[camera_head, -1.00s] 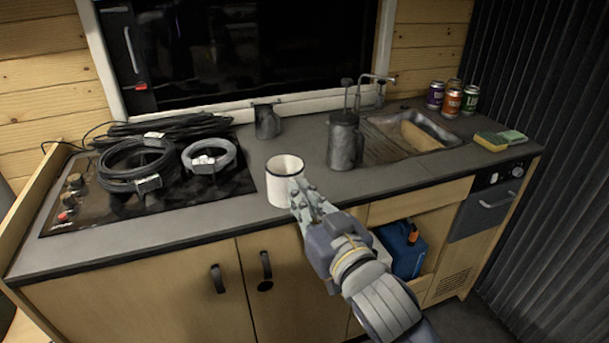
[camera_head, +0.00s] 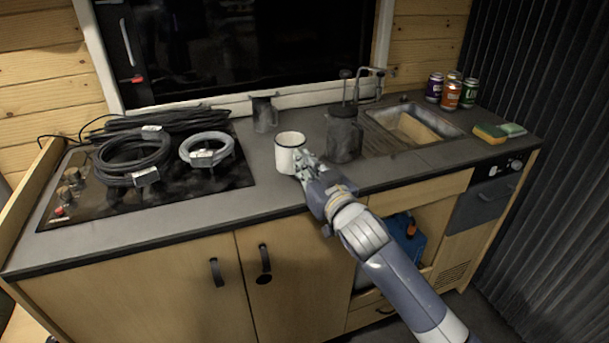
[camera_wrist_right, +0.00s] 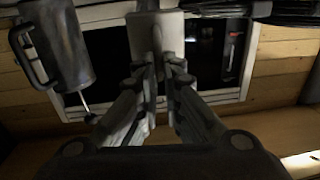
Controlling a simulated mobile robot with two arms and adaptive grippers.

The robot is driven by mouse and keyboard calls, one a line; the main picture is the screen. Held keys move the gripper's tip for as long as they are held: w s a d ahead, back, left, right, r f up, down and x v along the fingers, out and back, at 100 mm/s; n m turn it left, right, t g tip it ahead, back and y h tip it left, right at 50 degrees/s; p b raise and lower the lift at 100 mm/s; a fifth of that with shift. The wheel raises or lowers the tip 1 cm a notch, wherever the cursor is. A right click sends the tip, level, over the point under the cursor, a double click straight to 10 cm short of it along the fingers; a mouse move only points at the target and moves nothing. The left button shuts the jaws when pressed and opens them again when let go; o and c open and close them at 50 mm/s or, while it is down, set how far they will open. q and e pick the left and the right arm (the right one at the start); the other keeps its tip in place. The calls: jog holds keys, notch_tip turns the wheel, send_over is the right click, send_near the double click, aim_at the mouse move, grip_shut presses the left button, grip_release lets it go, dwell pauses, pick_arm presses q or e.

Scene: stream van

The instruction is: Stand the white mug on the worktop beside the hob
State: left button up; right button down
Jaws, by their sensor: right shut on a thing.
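The white mug (camera_head: 287,152) with a dark rim is upright over the worktop (camera_head: 240,212), just right of the hob (camera_head: 210,187). I cannot tell whether its base touches the worktop. My right gripper (camera_head: 302,163) is shut on the mug from its right front side. In the right wrist view the fingers (camera_wrist_right: 166,62) are close together at the pale mug (camera_wrist_right: 152,36), which fills the space just beyond them. The mug's handle is not visible. My left gripper is not in view.
Cable coils (camera_head: 130,160) lie on the hob. Several cans (camera_head: 452,95) and sponges (camera_head: 490,133) are at the right. The worktop's front strip is clear.

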jog(key=shift+w, duration=0.2)
jog(key=shift+f, duration=1.7)
jog(key=c, duration=2.2)
grip_release()
jog(key=shift+f, duration=0.2)
jog(key=o, duration=0.4)
jog(key=shift+o, duration=0.2)
jog(key=shift+s+r, duration=0.1)
jog(key=shift+r, duration=0.1)
jog(key=v, duration=1.2)
